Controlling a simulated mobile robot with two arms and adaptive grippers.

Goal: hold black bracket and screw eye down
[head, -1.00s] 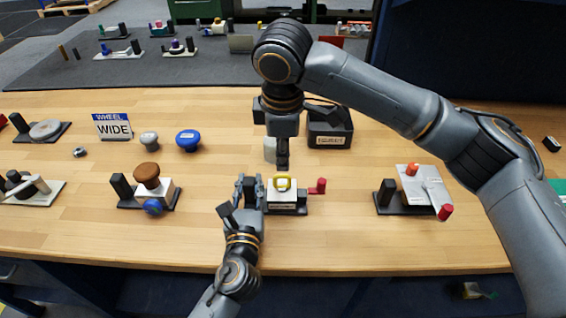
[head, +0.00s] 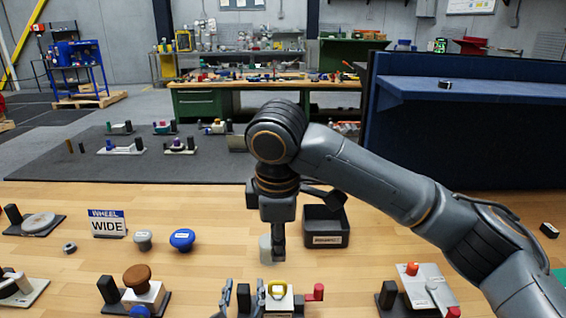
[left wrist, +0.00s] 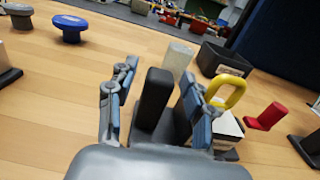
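The black bracket (left wrist: 155,100) stands upright between the two fingers of my left gripper (left wrist: 155,105), which are apart on either side of it with gaps showing. In the head view my left gripper (head: 243,297) is cut off by the bottom edge. The yellow screw eye (head: 277,288) sits on a pale block right of the bracket; in the left wrist view the screw eye (left wrist: 228,93) is just beyond the right finger. My right gripper (head: 279,248) points down above and behind the screw eye, apart from it. Its fingers overlap, so their opening is unclear.
A red handle (head: 314,292) projects right of the block. A grey cylinder (left wrist: 178,58) and a black bin (head: 326,228) stand behind. Other fixtures stand left (head: 135,287) and right (head: 423,283). A blue knob (head: 182,240) and a "WHEEL WIDE" sign (head: 107,223) are farther left.

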